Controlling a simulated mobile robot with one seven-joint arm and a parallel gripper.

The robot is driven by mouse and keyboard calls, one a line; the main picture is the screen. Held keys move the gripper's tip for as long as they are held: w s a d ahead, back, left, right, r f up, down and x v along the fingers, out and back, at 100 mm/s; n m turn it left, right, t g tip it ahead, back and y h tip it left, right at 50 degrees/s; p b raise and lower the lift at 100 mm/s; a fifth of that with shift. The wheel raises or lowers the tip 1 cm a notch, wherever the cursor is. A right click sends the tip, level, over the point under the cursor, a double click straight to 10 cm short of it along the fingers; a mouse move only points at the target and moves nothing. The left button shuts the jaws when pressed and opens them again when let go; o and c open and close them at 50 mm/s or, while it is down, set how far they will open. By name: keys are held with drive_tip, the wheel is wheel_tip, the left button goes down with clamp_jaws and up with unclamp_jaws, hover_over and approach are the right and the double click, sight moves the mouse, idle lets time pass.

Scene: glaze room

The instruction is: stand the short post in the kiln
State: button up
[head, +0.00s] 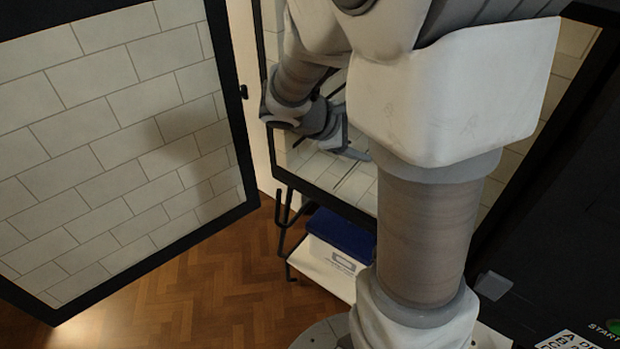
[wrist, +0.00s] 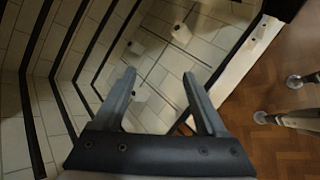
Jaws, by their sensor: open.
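The kiln is open, and its pale brick-lined floor (wrist: 160,65) fills the middle of the wrist view. I cannot tell which is the short post. My gripper (wrist: 159,73) is open, with nothing held between its fingers. In the head view my gripper (head: 346,140) is inside the kiln opening, partly hidden behind my arm, and no posts can be made out.
The brick-lined kiln door (head: 110,150) stands wide open at left. A dark control panel with a green button (head: 614,327) is at lower right. Wooden floor (head: 190,280) is clear between.

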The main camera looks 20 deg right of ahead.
drive_tip(key=s+a+r+m+t+y, duration=0.2)
drive_tip(key=s+a+r+m+y, duration=0.2)
drive_tip(key=s+a, duration=0.3)
drive_tip(key=s+a+r+m+t+y, duration=0.1)
drive_tip(key=s+a+r+m+y, duration=0.3)
drive_tip(key=a, duration=0.6)
drive_tip(key=s+m+y, duration=0.1)
drive_tip(key=s+m, duration=0.1)
drive_tip(key=s, duration=0.1)
drive_tip(key=shift+a+r+m+t+y, duration=0.15)
drive_tip(key=shift+r+m+t+y, duration=0.15)
drive_tip(key=shift+r+m+t, duration=0.1)
drive_tip(key=shift+s, duration=0.1)
wheel_tip(320, 180, up, 5)
drive_tip(key=p, duration=0.5)
drive_tip(key=c, duration=0.4)
drive_tip(key=shift+d, duration=0.2)
